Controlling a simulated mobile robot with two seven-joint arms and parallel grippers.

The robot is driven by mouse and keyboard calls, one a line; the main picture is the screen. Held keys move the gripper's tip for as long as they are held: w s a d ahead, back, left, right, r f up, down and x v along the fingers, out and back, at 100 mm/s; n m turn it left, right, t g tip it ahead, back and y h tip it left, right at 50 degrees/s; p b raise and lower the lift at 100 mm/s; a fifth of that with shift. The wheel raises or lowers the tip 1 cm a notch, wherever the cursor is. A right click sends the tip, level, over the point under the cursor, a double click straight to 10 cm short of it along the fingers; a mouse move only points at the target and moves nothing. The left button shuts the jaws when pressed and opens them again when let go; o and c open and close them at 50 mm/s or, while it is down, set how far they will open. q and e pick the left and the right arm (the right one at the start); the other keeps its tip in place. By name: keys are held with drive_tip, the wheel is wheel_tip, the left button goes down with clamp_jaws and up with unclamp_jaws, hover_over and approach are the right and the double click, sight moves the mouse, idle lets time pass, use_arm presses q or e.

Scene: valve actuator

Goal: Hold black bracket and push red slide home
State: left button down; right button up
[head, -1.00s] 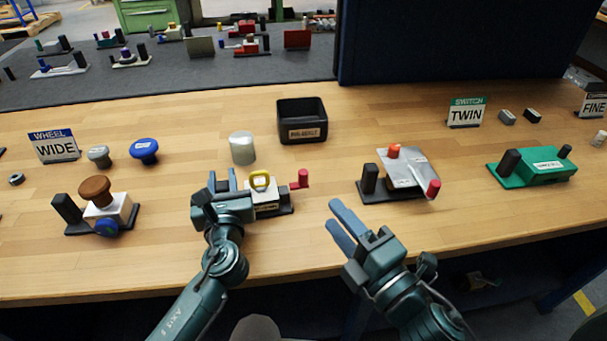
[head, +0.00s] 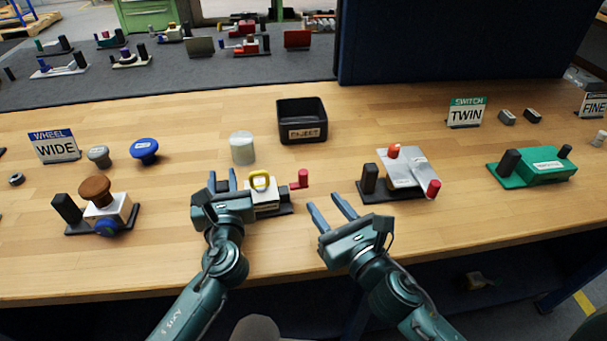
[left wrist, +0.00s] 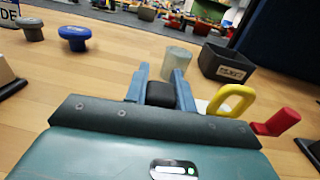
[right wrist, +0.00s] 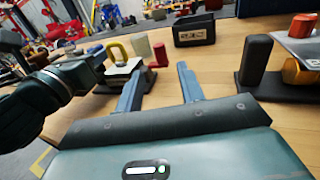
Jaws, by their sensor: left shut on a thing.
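The valve unit (head: 266,198) has a white body, a yellow loop handle and a dark base. Its red slide (head: 301,179) sticks out on the right side, and it also shows in the left wrist view (left wrist: 277,122) and the right wrist view (right wrist: 160,54). My left gripper (head: 222,180) is shut on the black bracket (left wrist: 161,95) at the unit's left end; the gripper hides the bracket in the head view. My right gripper (head: 326,204) is open and empty, in front of and to the right of the red slide, apart from it.
A unit with a silver plate and red knobs (head: 410,170) stands to the right. A grey-white cylinder (head: 242,148) and a black bin (head: 302,121) stand behind. A unit with a brown knob (head: 96,188) is at left. Bare wood lies between the red slide and the silver-plate unit.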

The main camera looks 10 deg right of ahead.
sight(306, 179)
drive_tip(key=x, duration=1)
drive_tip(key=shift+a, duration=0.1)
clamp_jaws()
